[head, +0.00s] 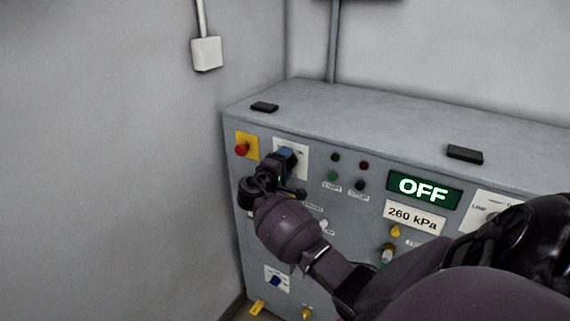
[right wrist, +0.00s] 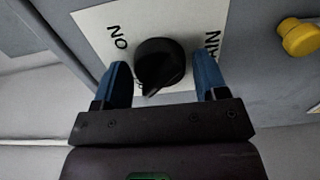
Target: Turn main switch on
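The main switch is a black rotary knob (right wrist: 160,65) on a white plate (right wrist: 98,22) in the right wrist view. The plate carries lettering that reads as ON and part of MAIN, turned over in this view. The knob's pointer tip aims down and slightly left in that picture. My right gripper (right wrist: 162,82) is open, with one blue finger on each side of the knob and narrow gaps visible. In the head view my right gripper (head: 285,156) covers the knob, and part of the white plate (head: 303,160) shows. My left gripper is not in view.
The grey control cabinet (head: 350,111) stands in the wall corner. A red button (head: 241,149) on a yellow plate is left of the switch. A green display (head: 424,189) reads OFF, and a label below reads 260 kPa. Small buttons (head: 335,157) sit right of the switch.

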